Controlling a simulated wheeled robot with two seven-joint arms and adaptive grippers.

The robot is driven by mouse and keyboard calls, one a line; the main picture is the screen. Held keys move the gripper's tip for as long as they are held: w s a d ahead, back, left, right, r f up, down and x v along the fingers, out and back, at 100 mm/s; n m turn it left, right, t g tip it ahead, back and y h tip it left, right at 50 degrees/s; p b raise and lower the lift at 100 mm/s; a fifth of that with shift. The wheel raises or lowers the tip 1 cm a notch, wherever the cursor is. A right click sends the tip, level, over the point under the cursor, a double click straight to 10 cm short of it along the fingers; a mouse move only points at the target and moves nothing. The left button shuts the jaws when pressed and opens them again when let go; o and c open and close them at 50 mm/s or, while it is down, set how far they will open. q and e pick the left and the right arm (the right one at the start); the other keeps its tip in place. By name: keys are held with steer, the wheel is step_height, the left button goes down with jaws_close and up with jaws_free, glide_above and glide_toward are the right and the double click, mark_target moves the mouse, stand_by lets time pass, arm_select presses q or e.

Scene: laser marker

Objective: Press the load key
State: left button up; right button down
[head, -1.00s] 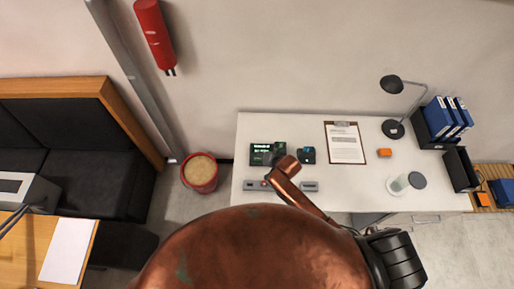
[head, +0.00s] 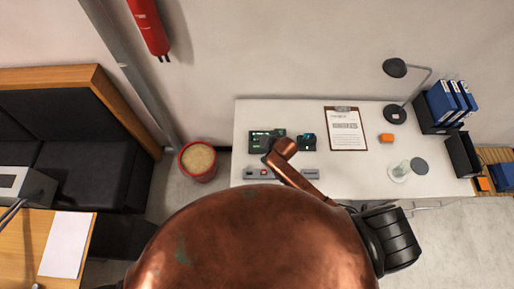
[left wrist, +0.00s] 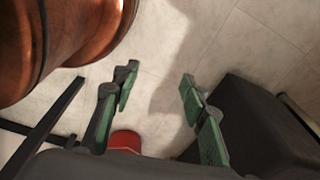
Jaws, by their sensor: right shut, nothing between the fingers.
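A dark panel with small green text (head: 262,136) lies on the white desk in the head view. A grey strip with a red button (head: 263,172) runs in front of it, partly hidden by my right arm. No key label is readable, so I cannot tell which key is the load key. My right gripper (head: 268,159) is small and dark at the end of the copper arm, shut, over the panel's lower edge; contact cannot be told. My left gripper (left wrist: 157,86) is open and empty above the floor in the left wrist view.
A small dark device with a blue patch (head: 307,142) stands right of the panel. A clipboard (head: 345,129), an orange block (head: 386,138), a lamp (head: 396,114) and blue binders (head: 450,101) are farther right. A red bucket (head: 198,161) stands left of the desk.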

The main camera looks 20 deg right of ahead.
mark_target(258, 147)
step_height(258, 147, down, 3)
steer(key=shift+w+r+b, duration=0.1)
steer(key=shift+b, duration=1)
step_height(258, 147, down, 4)
steer(key=b, duration=0.3)
steer(key=shift+r, duration=0.25)
steer(key=shift+f, duration=0.4)
arm_select(q)
step_height(258, 147, down, 7)
steer(key=s, duration=0.1)
steer(key=shift+s+r, duration=0.2)
steer(key=shift+s, duration=0.35)
arm_select(e)
steer(key=shift+f, duration=0.15)
steer(key=shift+f, duration=0.25)
